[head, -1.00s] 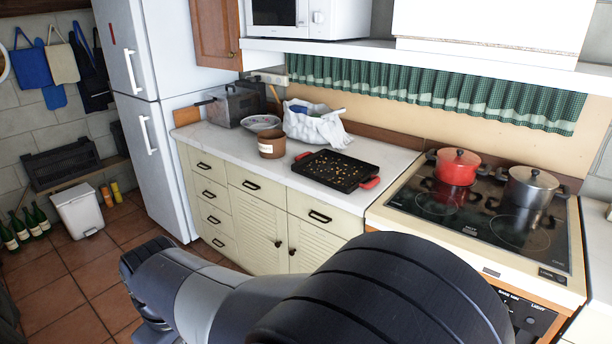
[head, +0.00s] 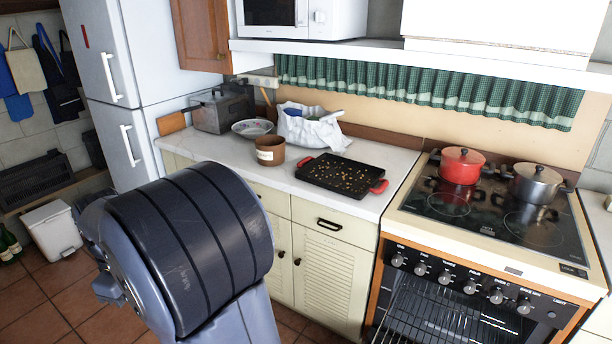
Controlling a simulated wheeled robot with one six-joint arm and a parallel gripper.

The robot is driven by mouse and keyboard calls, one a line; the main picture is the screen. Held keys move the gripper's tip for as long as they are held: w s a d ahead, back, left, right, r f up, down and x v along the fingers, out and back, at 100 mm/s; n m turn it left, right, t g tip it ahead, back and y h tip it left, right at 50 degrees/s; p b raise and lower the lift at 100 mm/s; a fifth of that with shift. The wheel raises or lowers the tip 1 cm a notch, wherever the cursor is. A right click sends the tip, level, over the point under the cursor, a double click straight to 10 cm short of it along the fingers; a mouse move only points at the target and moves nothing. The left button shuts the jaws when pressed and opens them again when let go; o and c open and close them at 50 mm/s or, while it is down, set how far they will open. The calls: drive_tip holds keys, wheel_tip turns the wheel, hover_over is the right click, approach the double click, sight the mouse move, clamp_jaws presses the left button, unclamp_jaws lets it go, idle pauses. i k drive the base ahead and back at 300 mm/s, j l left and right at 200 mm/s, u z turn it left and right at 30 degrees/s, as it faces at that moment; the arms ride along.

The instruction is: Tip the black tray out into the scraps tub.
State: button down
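The black tray (head: 360,191) lies flat on the white counter, left of the hob. It has a red handle at each end, and many small yellowish-brown scraps are spread over its floor. A brown tub (head: 271,157) with a pale label stands upright on the counter, just left of the tray and apart from it. It looks like the scraps tub, but the label is too small to read and its inside is hidden. My arm fills the lower left in front of the cabinets. My gripper cannot be made out, and nothing touches the tray or tub.
A red pot (head: 463,168) and a steel pot (head: 537,185) stand on the hob at right. A shelf (head: 380,52) overhangs the counter. Bare counter lies in front of the tub.

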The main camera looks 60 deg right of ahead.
sight(353, 178)
drive_tip(key=i+z, duration=0.3)
drive_tip(key=i, duration=0.25)
drive_tip(key=i+j+z, duration=0.1)
drive_tip(key=i+z, duration=0.2)
drive_tip(key=i, duration=0.2)
drive_tip(key=i+j+z, duration=0.3)
drive_tip(key=i, duration=0.2)
drive_tip(key=i+l+z, duration=0.15)
drive_tip(key=z, duration=0.3)
drive_tip(key=i+z, duration=0.35)
drive_tip(key=z, duration=0.15)
drive_tip(key=i+z, duration=0.25)
drive_tip(key=z, duration=0.2)
drive_tip(key=i+j+z, duration=0.1)
drive_tip(key=i+z, duration=0.2)
drive_tip(key=z, duration=0.2)
drive_tip(key=i+z, duration=0.25)
drive_tip(key=z, duration=0.2)
drive_tip(key=i+z, duration=0.2)
drive_tip(key=z, duration=0.3)
